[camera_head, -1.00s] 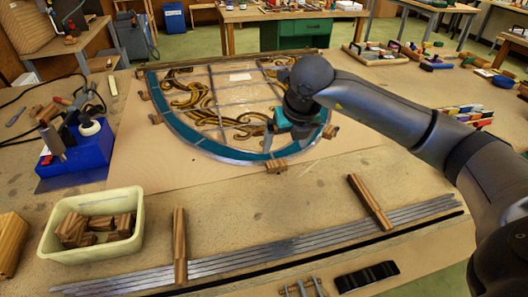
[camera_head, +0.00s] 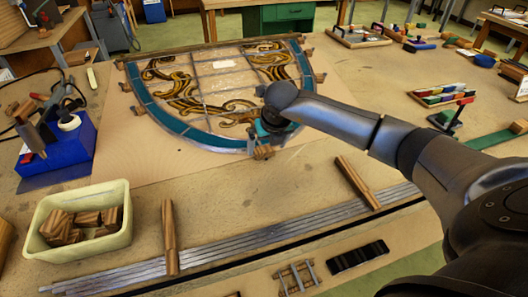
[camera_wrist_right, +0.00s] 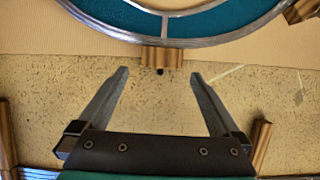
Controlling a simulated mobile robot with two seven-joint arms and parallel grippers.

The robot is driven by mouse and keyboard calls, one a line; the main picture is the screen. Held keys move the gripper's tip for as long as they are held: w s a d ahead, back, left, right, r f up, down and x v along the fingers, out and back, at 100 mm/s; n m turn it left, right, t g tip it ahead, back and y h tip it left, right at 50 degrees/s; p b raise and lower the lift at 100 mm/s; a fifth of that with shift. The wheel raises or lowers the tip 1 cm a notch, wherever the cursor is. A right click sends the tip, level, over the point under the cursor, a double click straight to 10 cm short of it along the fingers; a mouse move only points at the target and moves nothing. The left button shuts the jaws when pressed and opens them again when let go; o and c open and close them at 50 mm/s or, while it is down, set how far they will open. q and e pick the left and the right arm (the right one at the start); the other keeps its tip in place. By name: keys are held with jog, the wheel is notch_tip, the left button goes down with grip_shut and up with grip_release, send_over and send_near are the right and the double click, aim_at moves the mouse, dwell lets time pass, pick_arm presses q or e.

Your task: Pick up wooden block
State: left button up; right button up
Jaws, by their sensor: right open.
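A small wooden block (camera_head: 263,153) sits against the near edge of the half-round leaded panel (camera_head: 190,131). It also shows in the right wrist view (camera_wrist_right: 162,57), touching the panel's grey outer rim, with a small dark spot on its near side. My right gripper (camera_wrist_right: 158,74) is open and empty, its two fingertips apart on either side of the block's line and just short of it in that picture. In the head view my right gripper (camera_head: 268,136) is over the block and partly hidden by its own wrist. My left gripper is not in view.
Other wooden blocks stand around the panel's rim, one at the right (camera_head: 320,78). A pale tub (camera_head: 112,241) of wooden blocks is at front left. Grey lead strips (camera_head: 250,238) lie across the front under two wooden bars. A blue stand (camera_head: 68,150) is at left.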

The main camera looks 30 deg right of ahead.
aim_at(265, 152)
jog(key=x, duration=0.3)
jog(key=shift+f, duration=0.1)
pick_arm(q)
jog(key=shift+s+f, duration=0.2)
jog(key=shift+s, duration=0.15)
pick_arm(e)
jog(key=shift+w+d+f, duration=0.1)
jog(key=shift+w+f, duration=0.1)
jog(key=shift+f, duration=0.05)
jog(key=c, duration=1.3)
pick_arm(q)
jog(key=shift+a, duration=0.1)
pick_arm(e)
jog(key=shift+o, duration=0.2)
jog(key=shift+r, duration=0.1)
